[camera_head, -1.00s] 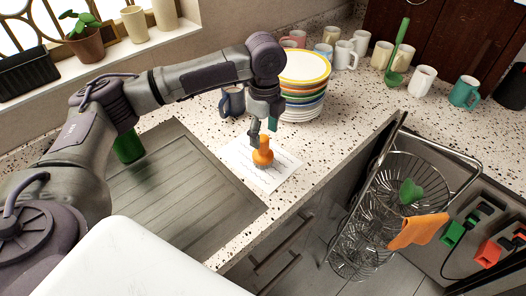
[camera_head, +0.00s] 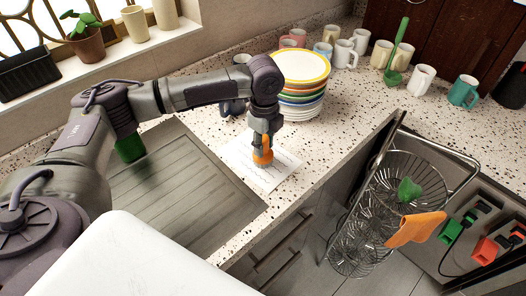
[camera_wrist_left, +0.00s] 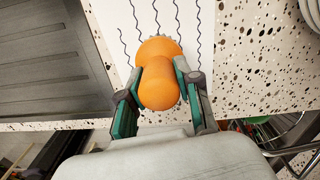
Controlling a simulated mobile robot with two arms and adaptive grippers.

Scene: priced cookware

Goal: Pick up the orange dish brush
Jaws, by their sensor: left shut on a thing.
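The orange dish brush (camera_head: 262,158) stands upright on a white sheet with wavy lines (camera_head: 284,168) on the speckled counter. My left gripper (camera_head: 263,145) comes down on it from above and is shut on its upper part. In the left wrist view the brush (camera_wrist_left: 159,86) sits between the two green-padded fingers of the left gripper (camera_wrist_left: 158,92), one on each side. Its bristles show only as a small fringe beyond the orange body. My right gripper is not in view.
A grey drainboard (camera_head: 185,190) lies left of the sheet. A wire basket rack (camera_head: 385,205) stands beyond the counter's right edge.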

